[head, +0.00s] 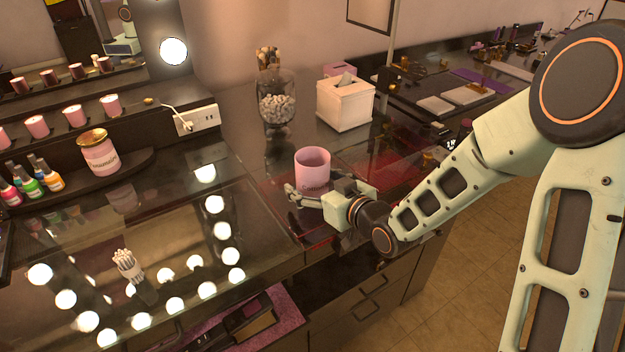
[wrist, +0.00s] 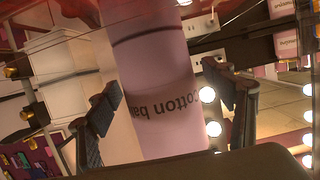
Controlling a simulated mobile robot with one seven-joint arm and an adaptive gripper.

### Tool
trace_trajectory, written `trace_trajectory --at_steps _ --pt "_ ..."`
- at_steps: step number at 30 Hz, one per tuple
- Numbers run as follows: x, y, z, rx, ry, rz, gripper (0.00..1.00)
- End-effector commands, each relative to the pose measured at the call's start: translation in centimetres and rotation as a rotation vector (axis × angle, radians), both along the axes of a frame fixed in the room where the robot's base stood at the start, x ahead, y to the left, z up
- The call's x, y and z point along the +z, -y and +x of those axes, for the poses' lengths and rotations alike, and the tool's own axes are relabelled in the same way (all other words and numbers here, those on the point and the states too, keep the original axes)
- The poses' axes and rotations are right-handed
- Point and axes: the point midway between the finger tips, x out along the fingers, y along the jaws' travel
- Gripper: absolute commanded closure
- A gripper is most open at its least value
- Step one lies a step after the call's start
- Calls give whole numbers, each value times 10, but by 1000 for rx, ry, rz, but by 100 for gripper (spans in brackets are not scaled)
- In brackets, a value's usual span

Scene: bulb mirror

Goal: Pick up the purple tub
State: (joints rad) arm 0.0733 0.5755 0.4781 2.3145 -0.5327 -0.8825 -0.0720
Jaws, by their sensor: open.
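The purple tub (head: 313,165) is a pinkish-purple open cup standing upright on the dark glossy counter, near its front edge. In the wrist view the tub (wrist: 160,100) fills the middle, with "cotton ba..." lettering on its side. My gripper (head: 306,190) is low at the tub, reaching in from the right. In the wrist view the open fingers stand on either side of the tub, with a gap visible at the right finger. The lower part of the tub is partly hidden behind my gripper in the head view.
A white tissue box (head: 345,106) and a glass jar of white balls (head: 276,104) stand behind the tub. A pink lidded jar (head: 99,152) sits on the left shelf. A glossy surface (head: 150,240) at left reflects round bulbs. An open drawer (head: 245,322) is below the counter.

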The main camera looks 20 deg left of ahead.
Motion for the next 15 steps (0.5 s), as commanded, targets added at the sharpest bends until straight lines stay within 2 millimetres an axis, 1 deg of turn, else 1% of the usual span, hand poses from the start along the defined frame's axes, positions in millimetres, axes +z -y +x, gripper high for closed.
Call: trace_trajectory --at_steps 7,15 --pt "0 -1 1 -1 0 0 25" --pt "0 -1 1 -1 0 0 55"
